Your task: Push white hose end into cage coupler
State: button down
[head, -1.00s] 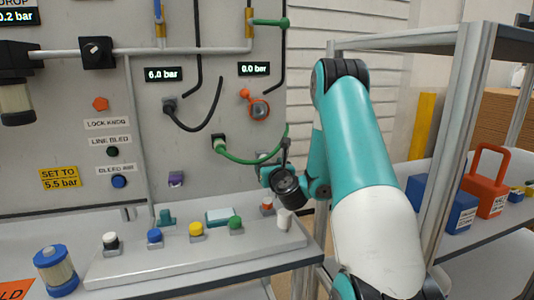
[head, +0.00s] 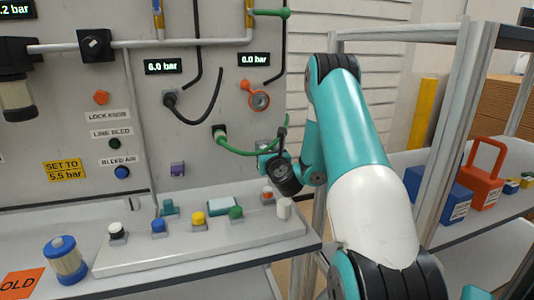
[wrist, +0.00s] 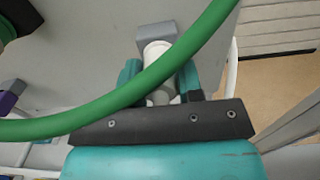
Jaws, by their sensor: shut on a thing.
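My gripper (head: 266,163) is low at the right edge of the grey panel, under the green hose. In the wrist view its teal fingers (wrist: 159,84) are shut on a white cylindrical piece (wrist: 157,55), which looks like the white hose end. The far end of this piece meets a grey block (wrist: 155,35); I cannot tell whether it is inserted or only touching. The green hose (wrist: 150,75) crosses close to the wrist camera and hides part of the grip. I cannot tell which fitting is the cage coupler.
The green hose loops from a green fitting (head: 219,133) on the panel. A black hose (head: 205,115) and an orange-and-grey fitting (head: 259,100) are above. A button console (head: 200,255) lies below, with a white cup-like piece (head: 284,208). A shelf with blue and red items stands right.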

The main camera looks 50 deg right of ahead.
jog(key=shift+s+a+b, duration=0.3)
jog(key=shift+s+b, duration=0.15)
jog(key=shift+b, duration=0.4)
dwell(0.3)
jog(key=c, duration=1.3)
grip_release()
jog(key=shift+c, duration=0.2)
grip_shut()
jog(key=shift+b+v, duration=1.95)
jog(key=shift+b, duration=0.3)
